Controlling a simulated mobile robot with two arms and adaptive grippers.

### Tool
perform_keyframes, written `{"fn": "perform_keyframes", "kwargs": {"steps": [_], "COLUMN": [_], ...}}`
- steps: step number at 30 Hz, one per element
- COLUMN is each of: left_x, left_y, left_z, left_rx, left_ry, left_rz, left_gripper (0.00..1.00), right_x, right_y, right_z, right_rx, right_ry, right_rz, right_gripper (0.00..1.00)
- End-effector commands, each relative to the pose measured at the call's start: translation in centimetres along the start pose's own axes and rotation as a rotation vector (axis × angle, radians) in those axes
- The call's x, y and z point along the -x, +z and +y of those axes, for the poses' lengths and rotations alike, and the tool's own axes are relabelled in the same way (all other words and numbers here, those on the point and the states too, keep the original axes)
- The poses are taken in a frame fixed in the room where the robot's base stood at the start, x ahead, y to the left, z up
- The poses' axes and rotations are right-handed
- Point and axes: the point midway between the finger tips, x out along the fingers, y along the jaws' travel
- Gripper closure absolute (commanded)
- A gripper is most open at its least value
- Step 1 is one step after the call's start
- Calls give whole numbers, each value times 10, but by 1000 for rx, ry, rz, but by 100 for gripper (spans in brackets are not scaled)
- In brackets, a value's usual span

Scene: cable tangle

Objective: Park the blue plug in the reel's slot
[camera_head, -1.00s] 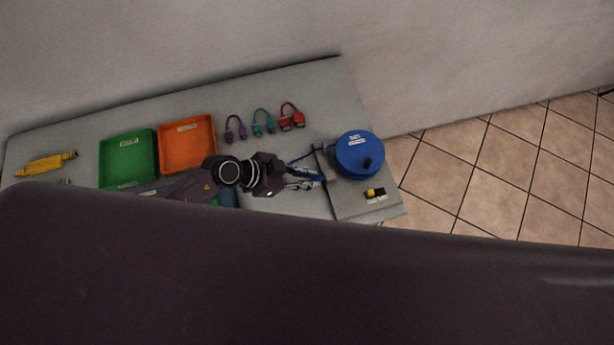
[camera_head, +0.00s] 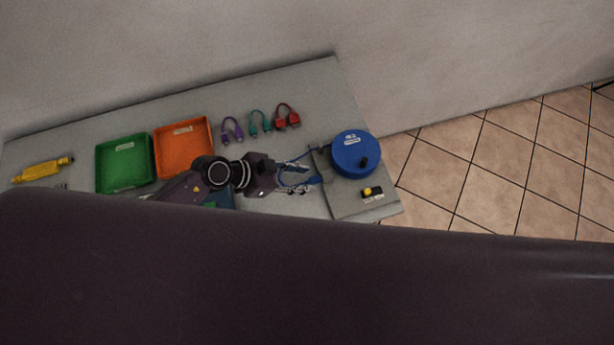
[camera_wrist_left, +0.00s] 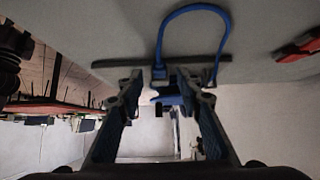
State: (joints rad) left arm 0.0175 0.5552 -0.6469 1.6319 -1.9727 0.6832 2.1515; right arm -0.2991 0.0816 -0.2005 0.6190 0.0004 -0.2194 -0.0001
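The blue reel (camera_head: 356,153) stands on a grey board (camera_head: 345,203) at the table's right end. The blue plug (camera_head: 313,180) is at the board's left edge, just beyond my left fingertips; its blue cable (camera_wrist_left: 194,8) loops across the board in the left wrist view. My left gripper (camera_head: 296,177) is open, its fingers spread on either side of the cable and plug. In the left wrist view a blue piece (camera_wrist_left: 168,99) shows between the fingers, apart from both. The slot is hidden, so I cannot tell whether the plug sits in it. My right gripper is not in view.
Purple (camera_head: 232,131), teal (camera_head: 260,122) and red (camera_head: 287,117) cables lie behind my left gripper. A green tray (camera_head: 123,184) and an orange tray (camera_head: 182,146) stand to the left. A yellow connector piece (camera_head: 42,169) lies far left. A yellow-and-black piece (camera_head: 372,192) sits on the board.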

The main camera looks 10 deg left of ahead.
Motion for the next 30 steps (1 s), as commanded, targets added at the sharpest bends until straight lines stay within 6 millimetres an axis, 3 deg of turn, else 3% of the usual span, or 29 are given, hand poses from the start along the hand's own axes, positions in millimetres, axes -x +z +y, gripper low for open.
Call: {"fn": "perform_keyframes", "kwargs": {"steps": [9, 13, 19, 30], "left_x": [67, 86, 99, 99], "left_y": [1, 1, -1, -1], "left_z": [1, 0, 1, 1], "left_rx": [-3, -2, -2, -1], "left_ry": [0, 0, 1, 2], "left_rz": [-3, -2, 0, 0], "left_gripper": [67, 67, 67, 67], "right_x": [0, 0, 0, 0], "right_y": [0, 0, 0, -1], "right_z": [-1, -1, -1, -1], "right_rx": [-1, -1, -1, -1], "right_ry": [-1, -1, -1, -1], "right_rz": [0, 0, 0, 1], "right_gripper": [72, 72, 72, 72]}}
